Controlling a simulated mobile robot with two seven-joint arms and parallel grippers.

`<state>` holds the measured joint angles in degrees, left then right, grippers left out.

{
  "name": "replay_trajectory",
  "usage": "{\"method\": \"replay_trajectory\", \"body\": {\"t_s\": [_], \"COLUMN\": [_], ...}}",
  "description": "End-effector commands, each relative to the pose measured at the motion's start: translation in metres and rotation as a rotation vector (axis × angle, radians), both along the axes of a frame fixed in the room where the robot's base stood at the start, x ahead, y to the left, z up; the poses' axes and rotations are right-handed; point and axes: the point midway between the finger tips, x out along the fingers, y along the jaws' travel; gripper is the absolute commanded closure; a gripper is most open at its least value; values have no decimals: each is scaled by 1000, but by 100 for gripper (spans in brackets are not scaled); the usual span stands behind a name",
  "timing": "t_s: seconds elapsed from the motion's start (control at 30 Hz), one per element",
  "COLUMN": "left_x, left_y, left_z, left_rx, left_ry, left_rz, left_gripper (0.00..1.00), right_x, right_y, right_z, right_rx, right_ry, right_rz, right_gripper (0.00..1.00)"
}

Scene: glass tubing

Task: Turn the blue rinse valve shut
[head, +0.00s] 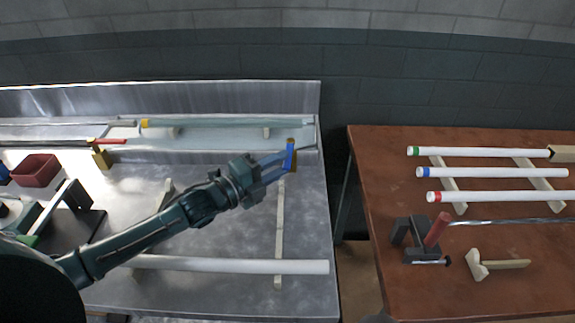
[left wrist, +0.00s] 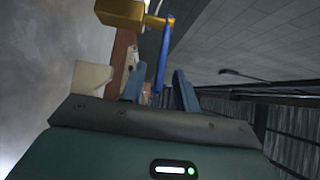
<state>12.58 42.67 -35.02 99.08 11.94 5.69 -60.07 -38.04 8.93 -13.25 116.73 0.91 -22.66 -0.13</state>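The rinse valve has a brass body (head: 291,142) and a blue lever (head: 289,156), at the right end of the metal sink bench. In the head view the lever runs roughly up and down the picture. My left gripper (head: 277,167) reaches it from the left, its fingertips at the lever. In the left wrist view the brass body (left wrist: 120,12) is at the top and the blue lever (left wrist: 163,58) hangs down between the two parted fingers (left wrist: 160,90). Gaps show beside the lever; I cannot tell whether either finger touches it. My right gripper is not in view.
A long white tube (head: 235,266) lies on supports at the bench's front. A red bin (head: 35,170) is at left. The brown table (head: 340,300) at right holds several white tubes (head: 490,173), a dark clamp stand (head: 421,242) and a wooden piece (head: 497,264). A floor gap separates bench and table.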

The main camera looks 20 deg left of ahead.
Motion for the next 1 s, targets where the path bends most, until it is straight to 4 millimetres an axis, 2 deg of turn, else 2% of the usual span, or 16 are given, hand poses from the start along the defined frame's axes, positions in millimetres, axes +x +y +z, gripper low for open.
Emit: {"method": "replay_trajectory", "body": {"t_s": [0.2,0.57,0.93,1.0], "left_x": [20,24,24,24], "left_y": [-14,-17,-17,-17], "left_z": [-1,0,0,0], "left_rx": [-1,1,0,0], "left_ry": [0,1,0,0], "left_rz": [0,0,0,0], "left_gripper": [69,69,98,100], "right_x": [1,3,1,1], "right_y": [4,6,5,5], "right_z": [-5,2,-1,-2], "right_rx": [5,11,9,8], "right_ry": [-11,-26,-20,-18], "right_rz": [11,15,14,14], "right_gripper": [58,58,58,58]}}
